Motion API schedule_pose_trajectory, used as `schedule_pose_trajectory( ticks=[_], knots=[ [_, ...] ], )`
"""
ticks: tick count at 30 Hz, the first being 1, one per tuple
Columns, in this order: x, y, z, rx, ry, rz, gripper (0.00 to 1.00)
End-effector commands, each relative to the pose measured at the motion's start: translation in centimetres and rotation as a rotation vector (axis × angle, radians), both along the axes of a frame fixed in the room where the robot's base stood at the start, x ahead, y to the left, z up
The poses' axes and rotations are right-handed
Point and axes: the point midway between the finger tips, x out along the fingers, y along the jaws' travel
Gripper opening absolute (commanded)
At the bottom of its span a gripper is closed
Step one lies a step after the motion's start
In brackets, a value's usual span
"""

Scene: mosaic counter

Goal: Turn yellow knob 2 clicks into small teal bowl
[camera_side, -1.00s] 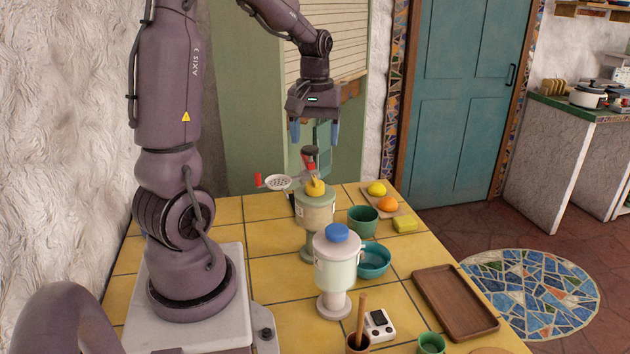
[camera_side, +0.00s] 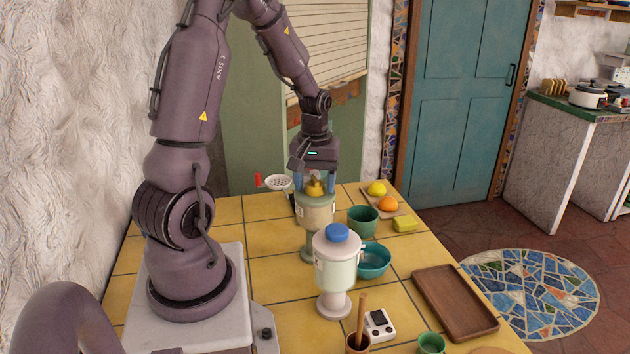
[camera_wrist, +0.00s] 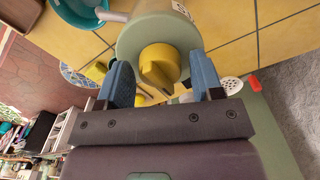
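The yellow knob (camera_side: 315,188) sits on top of a cream and pale green dispenser (camera_side: 318,216). My gripper (camera_side: 316,184) is directly above it, with one blue finger on each side of the knob. In the wrist view, the yellow knob (camera_wrist: 160,68) lies between the open fingers (camera_wrist: 160,66), with a gap visible on both sides. The teal bowl (camera_side: 374,262) stands to the right, beside the blue-knobbed dispenser. The teal bowl also shows at the top left of the wrist view (camera_wrist: 78,17). Its inside is only partly visible.
A second dispenser (camera_side: 335,268) with a blue knob stands in front. A green cup (camera_side: 363,221), a board with a lemon and an orange (camera_side: 388,203), and a yellow block (camera_side: 404,224) are behind. A wooden tray (camera_side: 456,303) lies right. A strainer (camera_side: 278,182) is close to the gripper's left.

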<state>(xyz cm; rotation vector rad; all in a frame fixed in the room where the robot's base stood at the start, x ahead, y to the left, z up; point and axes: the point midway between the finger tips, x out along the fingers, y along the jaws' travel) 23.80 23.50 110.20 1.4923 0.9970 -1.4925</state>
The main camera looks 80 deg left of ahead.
Motion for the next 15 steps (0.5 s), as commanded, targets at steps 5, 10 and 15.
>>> schedule_pose_trajectory(
  ticks=[5,10,15],
  knots=[
    [0.01,0.01,0.03,0.000,0.000,0.000,0.20],
    [0.01,0.01,0.05,0.000,0.000,-0.004,0.20],
    [0.02,0.00,0.06,0.001,0.000,-0.039,0.20]
  ],
)
